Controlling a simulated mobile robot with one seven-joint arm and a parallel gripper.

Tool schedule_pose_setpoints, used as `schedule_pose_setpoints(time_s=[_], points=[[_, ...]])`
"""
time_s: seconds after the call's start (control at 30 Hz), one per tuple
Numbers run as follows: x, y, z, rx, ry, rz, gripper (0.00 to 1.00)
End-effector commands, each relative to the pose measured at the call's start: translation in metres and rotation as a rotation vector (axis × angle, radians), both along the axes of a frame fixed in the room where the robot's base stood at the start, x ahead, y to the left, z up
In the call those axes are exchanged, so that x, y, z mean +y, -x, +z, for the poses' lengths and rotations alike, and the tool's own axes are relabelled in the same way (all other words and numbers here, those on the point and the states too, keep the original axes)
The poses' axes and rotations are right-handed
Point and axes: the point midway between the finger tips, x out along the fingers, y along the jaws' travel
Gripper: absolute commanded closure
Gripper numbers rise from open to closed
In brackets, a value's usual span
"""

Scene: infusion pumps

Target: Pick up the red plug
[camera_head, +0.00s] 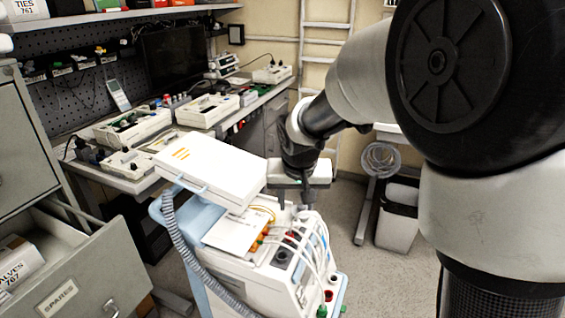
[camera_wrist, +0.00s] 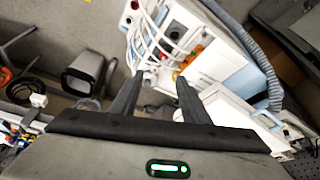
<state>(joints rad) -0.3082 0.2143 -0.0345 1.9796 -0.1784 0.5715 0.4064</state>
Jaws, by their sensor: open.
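The white medical machine (camera_head: 250,272) stands in front of me, with ports and pale tubes on its top. A small dark-red piece (camera_head: 292,236) sits among the tubes; another red round piece (camera_head: 328,296) is low at its right corner. I cannot tell which is the red plug. My gripper (camera_head: 294,201) is above the machine's top; in the wrist view its two dark fingers (camera_wrist: 158,88) are apart with nothing held between them.
A raised white lid-like panel (camera_head: 210,168) is left of my gripper. A grey corrugated hose (camera_head: 185,240) runs down the machine's left side. An open drawer (camera_head: 85,265) is at left, a workbench with devices (camera_head: 207,110) behind, and a bin (camera_head: 396,222) on the floor at right.

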Motion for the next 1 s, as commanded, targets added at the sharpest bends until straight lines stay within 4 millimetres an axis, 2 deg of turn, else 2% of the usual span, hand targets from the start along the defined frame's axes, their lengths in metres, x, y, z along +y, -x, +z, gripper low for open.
schedule_pose_setpoints(time_s=[0.03,0.27,0.6,0.73,1.0], points=[[0.005,-0.006,-0.015,0.003,0.002,0.001,0.58],[0.01,-0.019,-0.044,0.006,0.003,0.002,0.58],[0.009,-0.047,-0.111,0.007,0.002,0.0,0.58],[0.009,-0.054,-0.128,0.006,0.002,0.001,0.58],[0.009,-0.064,-0.145,0.005,0.002,0.001,0.58]])
